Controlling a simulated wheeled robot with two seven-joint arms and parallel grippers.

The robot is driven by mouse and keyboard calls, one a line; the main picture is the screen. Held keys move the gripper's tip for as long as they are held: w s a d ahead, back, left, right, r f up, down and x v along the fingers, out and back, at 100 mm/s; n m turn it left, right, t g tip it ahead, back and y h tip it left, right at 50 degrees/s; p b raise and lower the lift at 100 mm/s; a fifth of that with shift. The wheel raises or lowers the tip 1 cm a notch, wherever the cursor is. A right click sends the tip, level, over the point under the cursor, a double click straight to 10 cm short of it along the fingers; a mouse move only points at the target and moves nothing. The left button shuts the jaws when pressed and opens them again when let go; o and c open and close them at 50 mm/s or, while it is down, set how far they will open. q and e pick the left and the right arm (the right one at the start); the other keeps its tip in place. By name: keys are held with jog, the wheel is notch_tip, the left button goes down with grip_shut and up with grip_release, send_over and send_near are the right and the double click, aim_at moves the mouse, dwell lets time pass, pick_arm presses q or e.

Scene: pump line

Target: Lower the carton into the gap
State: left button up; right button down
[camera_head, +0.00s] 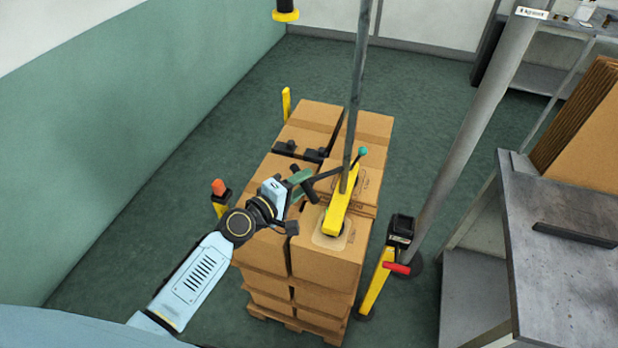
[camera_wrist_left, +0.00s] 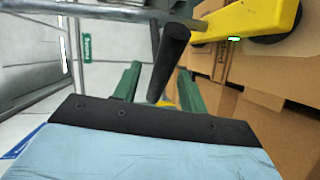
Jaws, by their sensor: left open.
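A brown carton (camera_head: 322,268) is at the near right of the stack, under the yellow lifter head (camera_head: 341,212). A suction pad at the head's near end sits on its top. The carton stands beside the near left carton (camera_head: 264,254), with a narrow dark line between them; I cannot tell whether it rests on the layer below. My left gripper (camera_head: 300,181) is open at the lifter's black handle. In the left wrist view, its green fingers (camera_wrist_left: 158,88) stand either side of the black handle bar (camera_wrist_left: 170,60), not closed on it. My right gripper is not in view.
A grey lifter tube (camera_head: 357,90) rises from the head. A yellow post with a black box (camera_head: 400,229) and a thick grey pole (camera_head: 478,120) stand right of the stack. A grey bench (camera_head: 560,270) is further right. An orange-topped post (camera_head: 219,190) stands left.

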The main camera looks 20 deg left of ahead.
pick_arm(q)
jog(key=shift+x, duration=1.7)
jog(key=shift+s, duration=0.1)
grip_shut()
